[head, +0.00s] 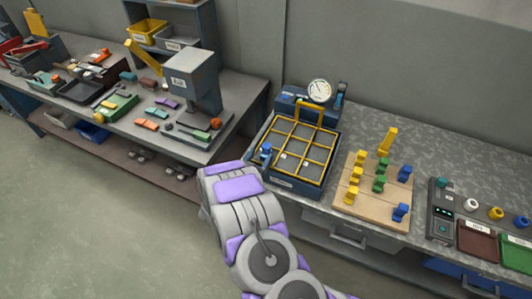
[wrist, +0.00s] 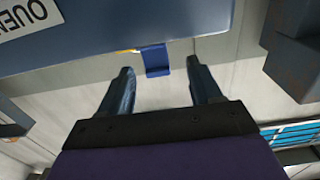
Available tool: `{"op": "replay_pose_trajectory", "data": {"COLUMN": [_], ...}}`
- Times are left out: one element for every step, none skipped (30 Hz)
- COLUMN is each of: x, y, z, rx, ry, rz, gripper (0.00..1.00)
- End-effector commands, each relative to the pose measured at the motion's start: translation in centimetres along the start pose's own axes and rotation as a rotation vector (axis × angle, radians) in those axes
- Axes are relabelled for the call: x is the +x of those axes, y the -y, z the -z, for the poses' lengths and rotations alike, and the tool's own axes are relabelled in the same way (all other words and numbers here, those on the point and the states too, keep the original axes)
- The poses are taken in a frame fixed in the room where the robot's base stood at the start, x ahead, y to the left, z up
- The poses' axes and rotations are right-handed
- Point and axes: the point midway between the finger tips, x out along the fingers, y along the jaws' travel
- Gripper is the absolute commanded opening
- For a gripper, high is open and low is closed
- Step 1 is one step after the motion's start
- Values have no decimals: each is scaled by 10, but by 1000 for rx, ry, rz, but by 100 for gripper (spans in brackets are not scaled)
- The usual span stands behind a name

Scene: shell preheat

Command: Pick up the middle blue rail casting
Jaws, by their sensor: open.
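Two blue rail castings stand on the wooden board in the head view, a back one (head: 405,173) and a front one (head: 400,212), with a gap between them. Another blue casting (head: 266,150) is at the left side of the yellow-gridded fixture (head: 300,145). In the wrist view a blue piece (wrist: 156,62) shows at the edge of a blue-grey body, just beyond and between the fingertips. My gripper (wrist: 160,66) is open, with a finger on each side and nothing clamped. In the head view my arm hides the gripper.
Yellow castings (head: 351,195) and green castings (head: 380,183) share the wooden board (head: 365,208). A round gauge (head: 319,91) stands behind the fixture. A dark red tray (head: 478,240) and a green tray (head: 516,252) are at the right. A cluttered bench (head: 240,86) stands at the left.

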Motion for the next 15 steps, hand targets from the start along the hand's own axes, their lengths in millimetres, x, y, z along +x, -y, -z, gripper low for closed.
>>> {"op": "replay_pose_trajectory", "data": {"x": [2, 2, 4, 6, 9, 13, 17, 21, 27, 31, 36, 42, 45, 48, 51], "y": [0, 0, 0, 0, -1, -2, -3, -3, -5, -6, -6, -6, -6, -6, -6], "z": [0, 0, 0, -1, -1, -1, -1, -1, -2, -2, -2, -2, -3, -2, -2], "rx": [0, 0, -1, -1, -1, 0, -1, -1, -1, -2, -1, -1, -1, -1, -2], "ry": [-1, -1, -1, -1, -1, -1, -2, -2, -1, -1, -1, 0, 1, 2, 2], "rz": [0, 0, -1, -1, -2, -4, -3, -3, -4, -5, -4, -3, -3, -3, -2], "gripper": [64, 64, 64, 64, 64, 64, 64, 64, 64, 64, 64, 64, 64, 64, 64]}}
